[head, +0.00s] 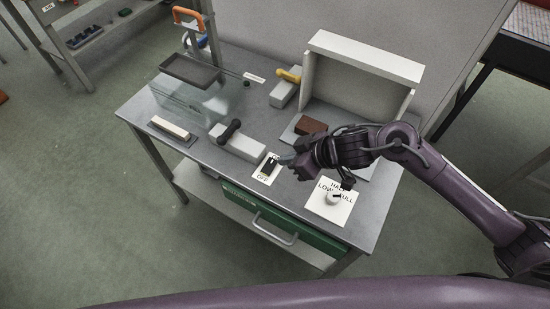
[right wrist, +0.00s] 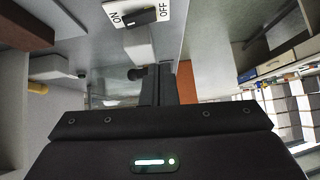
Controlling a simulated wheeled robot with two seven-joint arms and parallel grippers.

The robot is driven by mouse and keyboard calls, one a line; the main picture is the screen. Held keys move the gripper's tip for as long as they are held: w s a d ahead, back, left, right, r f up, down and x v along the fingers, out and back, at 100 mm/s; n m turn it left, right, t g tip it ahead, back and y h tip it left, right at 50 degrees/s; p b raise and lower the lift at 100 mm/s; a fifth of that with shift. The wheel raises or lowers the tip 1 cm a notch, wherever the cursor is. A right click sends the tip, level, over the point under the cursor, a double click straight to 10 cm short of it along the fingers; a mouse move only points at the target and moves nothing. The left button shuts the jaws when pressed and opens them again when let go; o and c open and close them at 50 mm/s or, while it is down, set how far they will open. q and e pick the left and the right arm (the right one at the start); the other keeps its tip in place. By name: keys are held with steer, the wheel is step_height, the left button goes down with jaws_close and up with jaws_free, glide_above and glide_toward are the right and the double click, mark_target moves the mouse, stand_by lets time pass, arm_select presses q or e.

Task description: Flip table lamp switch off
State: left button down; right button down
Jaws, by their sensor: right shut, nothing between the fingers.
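A white plate (head: 267,168) marked OFF lies on the grey workbench, with a dark switch (head: 269,164) on it. In the right wrist view the plate (right wrist: 162,10) reads ON and OFF, and the black switch (right wrist: 141,18) stands out between the words. I cannot tell which way the switch is set. My right gripper (head: 284,161) is just right of the switch in the head view; I cannot tell whether it touches. Its fingers (right wrist: 158,84) are shut and empty in the right wrist view. No lamp is clearly recognisable. My left gripper is not in view.
A dial plate (head: 329,204) marked LOW, HALF and FULL lies to the right. A grey block with a black handle (head: 230,130) is to the left. A brown block (head: 310,126) and an open white box (head: 365,60) stand behind. A green drawer (head: 290,228) is below.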

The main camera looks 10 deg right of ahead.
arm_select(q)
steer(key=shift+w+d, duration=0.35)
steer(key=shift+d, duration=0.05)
arm_select(e)
steer(key=v, duration=0.3)
steer(key=shift+s+a, duration=0.2)
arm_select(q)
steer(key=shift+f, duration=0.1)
